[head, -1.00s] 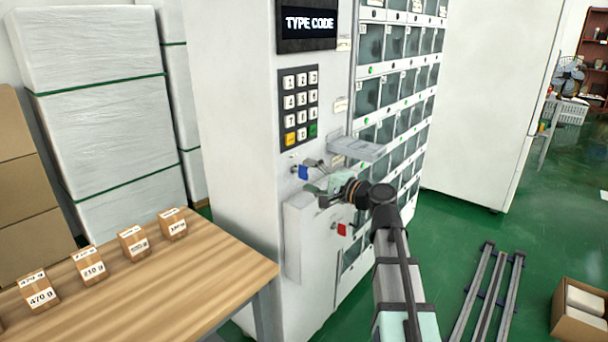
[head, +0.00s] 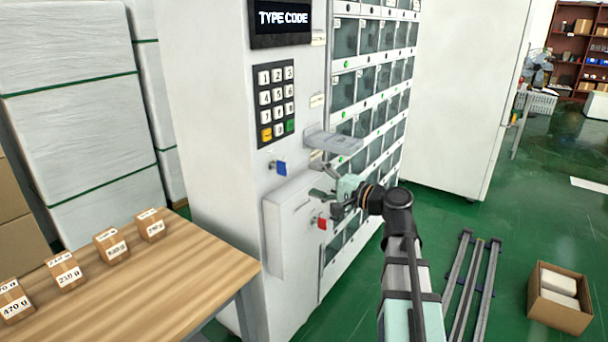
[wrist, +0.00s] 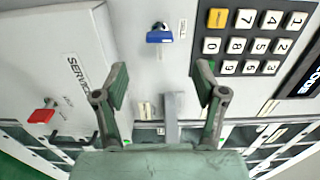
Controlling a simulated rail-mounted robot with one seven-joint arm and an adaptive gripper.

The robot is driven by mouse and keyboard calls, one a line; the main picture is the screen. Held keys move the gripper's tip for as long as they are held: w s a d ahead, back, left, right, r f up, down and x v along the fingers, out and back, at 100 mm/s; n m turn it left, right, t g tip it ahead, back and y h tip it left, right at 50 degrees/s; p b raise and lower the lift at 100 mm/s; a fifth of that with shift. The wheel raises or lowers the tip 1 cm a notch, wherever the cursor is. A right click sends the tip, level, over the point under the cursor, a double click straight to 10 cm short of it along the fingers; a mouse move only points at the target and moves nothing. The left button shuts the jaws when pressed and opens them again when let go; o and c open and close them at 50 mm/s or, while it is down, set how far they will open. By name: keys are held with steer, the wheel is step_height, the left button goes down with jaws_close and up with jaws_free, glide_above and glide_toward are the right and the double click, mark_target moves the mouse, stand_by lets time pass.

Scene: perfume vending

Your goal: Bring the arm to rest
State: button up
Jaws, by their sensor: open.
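My gripper (head: 324,184) is in front of the white vending machine (head: 225,120). In the wrist view its two green-padded fingers (wrist: 160,84) are spread apart with nothing between them. The arm reaches up from the lower right of the head view. A blue key (head: 280,168) is in the machine's front below the keypad (head: 276,102), left of the gripper. A red key (head: 322,224) is on a protruding service panel (head: 287,230) below the gripper. A small grey shelf (head: 333,141) juts out just above the gripper. The display reads "TYPE CODE".
A wooden table (head: 200,270) with several small labelled boxes (head: 112,246) stands at the left. Glass-fronted compartments (head: 368,75) line the machine's right side. Metal rails (head: 470,285) and an open carton (head: 558,298) lie on the green floor at the right.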

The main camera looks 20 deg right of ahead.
step_height(320, 180, down, 24)
steer(key=s+n+g+h, duration=0.2)
steer(key=n+g+h, duration=0.1)
steer(key=g+h, duration=0.2)
steer(key=s+a+f+n+g+h, duration=0.1)
steer(key=s+f+g, duration=0.4)
steer(key=f, duration=0.8)
steer(key=s+a+f+n+g+h, duration=0.1)
steer(key=s+f+g+h, duration=0.1)
steer(key=s+f, duration=0.85)
steer(key=s+a+f+n+g+h, duration=0.2)
steer(key=s+f+g, duration=0.2)
steer(key=s+f, duration=0.9)
steer(key=s+a+f+n+g+h, duration=0.25)
steer(key=s+f+g, duration=0.25)
steer(key=s+f, duration=0.9)
steer(key=s+r+p, duration=0.3)
steer(key=r+p, duration=0.9)
steer(key=r, duration=0.4)
steer(key=shift+s+a+r+y, duration=0.2)
steer(key=shift+a+r+y, duration=0.05)
steer(key=shift+y, duration=0.2)
